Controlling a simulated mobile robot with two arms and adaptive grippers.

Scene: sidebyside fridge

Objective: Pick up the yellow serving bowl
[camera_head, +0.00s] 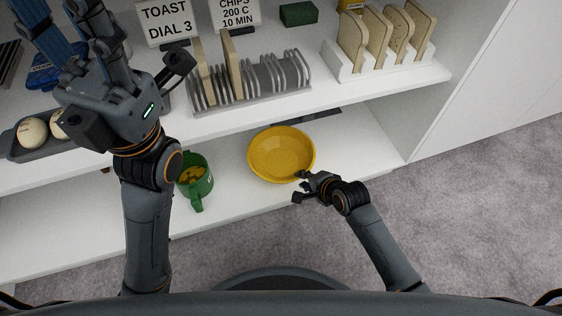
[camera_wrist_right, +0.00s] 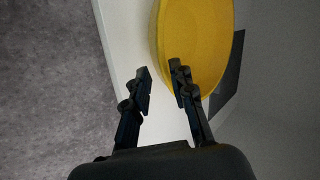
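The yellow serving bowl (camera_head: 281,152) stands upright and empty on the lower white shelf, close to its front edge. In the right wrist view the bowl (camera_wrist_right: 205,35) fills the upper middle. My right gripper (camera_head: 301,186) is at the bowl's near right rim. In the wrist view its two fingers (camera_wrist_right: 161,82) are spread, the right one overlapping the bowl and the left one over the bare shelf. Whether either touches the bowl is unclear. My left gripper (camera_head: 72,22) is over the upper shelf at the left, away from the bowl, with its fingers apart and nothing visible between them.
A green mug (camera_head: 196,187) with yellow contents stands left of the bowl. The upper shelf (camera_head: 330,92) overhangs behind, carrying a grey rack (camera_head: 275,75), a toast rack (camera_head: 385,62) and signs. A side panel (camera_head: 450,90) rises at the right. Carpet lies in front.

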